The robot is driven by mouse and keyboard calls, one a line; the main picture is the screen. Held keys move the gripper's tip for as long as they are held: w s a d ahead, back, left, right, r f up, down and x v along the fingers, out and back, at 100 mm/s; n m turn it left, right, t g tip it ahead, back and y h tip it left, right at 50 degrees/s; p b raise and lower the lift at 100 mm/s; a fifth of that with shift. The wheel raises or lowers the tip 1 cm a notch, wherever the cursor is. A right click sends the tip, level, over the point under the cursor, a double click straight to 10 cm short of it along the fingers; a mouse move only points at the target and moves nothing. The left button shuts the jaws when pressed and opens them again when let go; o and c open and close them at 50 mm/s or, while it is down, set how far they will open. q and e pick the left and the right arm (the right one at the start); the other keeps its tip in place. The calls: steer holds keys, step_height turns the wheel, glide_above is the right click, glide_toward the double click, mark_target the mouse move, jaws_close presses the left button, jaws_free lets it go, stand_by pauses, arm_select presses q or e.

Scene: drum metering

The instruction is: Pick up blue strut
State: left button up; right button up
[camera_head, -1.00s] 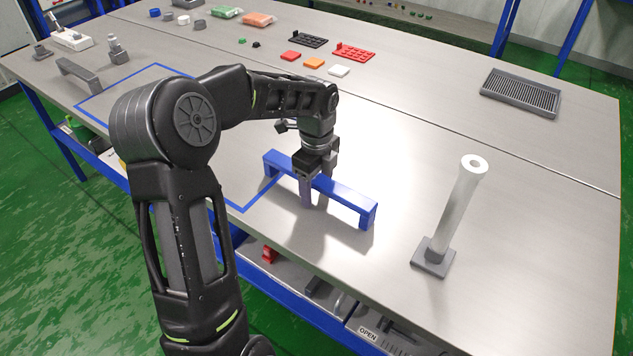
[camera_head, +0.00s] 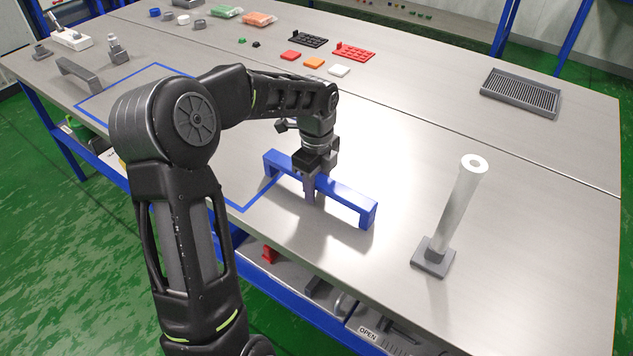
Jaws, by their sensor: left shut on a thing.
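The blue strut (camera_head: 347,197) is a bridge-shaped bar with a leg at each end. It stands on the steel table near the front edge, beside the blue outlined area. My left gripper (camera_head: 313,190) comes down from above onto the middle of its top bar. The gripper is shut on the bar, one finger on the near side; the far finger is mostly hidden. The strut's feet appear to be on the table. My right gripper is not in view.
A white tube on a grey base (camera_head: 458,210) stands to the right. A grey slotted tray (camera_head: 520,93) lies at the back right. A grey bridge-shaped piece (camera_head: 78,74) is at the left. The table between strut and tray is clear.

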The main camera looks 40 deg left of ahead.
mark_target(317, 177)
arm_select(q)
jaws_close()
stand_by(0.3)
step_height(317, 177, up, 10)
steer(key=shift+r, duration=0.1)
stand_by(0.4)
